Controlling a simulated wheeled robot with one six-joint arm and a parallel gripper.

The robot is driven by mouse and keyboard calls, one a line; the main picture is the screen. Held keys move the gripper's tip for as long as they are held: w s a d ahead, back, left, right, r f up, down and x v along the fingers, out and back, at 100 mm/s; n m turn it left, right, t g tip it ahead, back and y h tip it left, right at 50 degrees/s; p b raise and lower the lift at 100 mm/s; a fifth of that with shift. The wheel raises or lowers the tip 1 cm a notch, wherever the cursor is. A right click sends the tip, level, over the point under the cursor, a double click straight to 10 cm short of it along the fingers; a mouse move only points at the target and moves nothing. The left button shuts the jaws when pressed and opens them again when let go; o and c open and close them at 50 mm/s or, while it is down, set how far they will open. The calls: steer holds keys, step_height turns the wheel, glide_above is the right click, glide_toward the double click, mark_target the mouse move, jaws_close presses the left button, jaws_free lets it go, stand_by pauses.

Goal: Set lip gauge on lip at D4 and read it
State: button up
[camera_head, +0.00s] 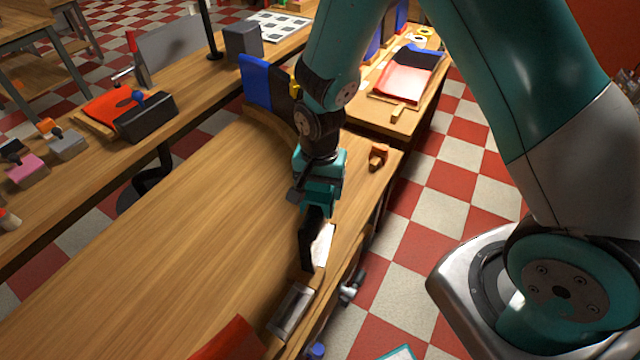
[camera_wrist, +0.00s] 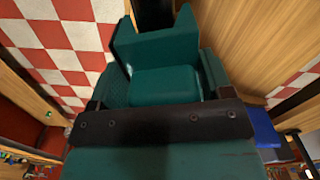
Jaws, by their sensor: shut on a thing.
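My gripper (camera_head: 316,212) points down over the near right edge of the long wooden bench in the head view. It is shut on a dark, upright piece with a pale, bright face (camera_head: 322,246), which may be the lip gauge; its markings cannot be read. A grey metal piece (camera_head: 291,311) lies on the bench edge just below it in the picture; I cannot tell whether they touch. In the wrist view my teal gripper body fills the middle, and a dark piece (camera_wrist: 154,14) shows at the top. I cannot make out a D4 mark.
A blue and black curved block (camera_head: 258,82) stands at the bench's far end. An orange-brown piece (camera_head: 378,156) sits on the right edge. A red object (camera_head: 232,343) is at the bottom. The bench middle (camera_head: 190,225) is bare. A side bench (camera_head: 185,80) holds several tools.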

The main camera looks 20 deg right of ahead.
steer(key=shift+f, duration=0.25)
steer(key=o, duration=1.1)
step_height(320, 180, up, 17)
steer(key=b, duration=0.2)
steer(key=shift+r+b, duration=0.2)
steer(key=shift+b, duration=0.1)
steer(key=s+a+r+n+y, duration=0.2)
steer(key=s+r+n, duration=0.1)
steer(key=s+n, duration=0.4)
steer(key=s+a+r+n+y, duration=0.2)
steer(key=s+n, duration=0.5)
steer(key=s, duration=0.4)
steer(key=shift+s+a+r+n, duration=0.25)
steer(key=shift+r+n, duration=0.05)
steer(key=shift+r, duration=0.3)
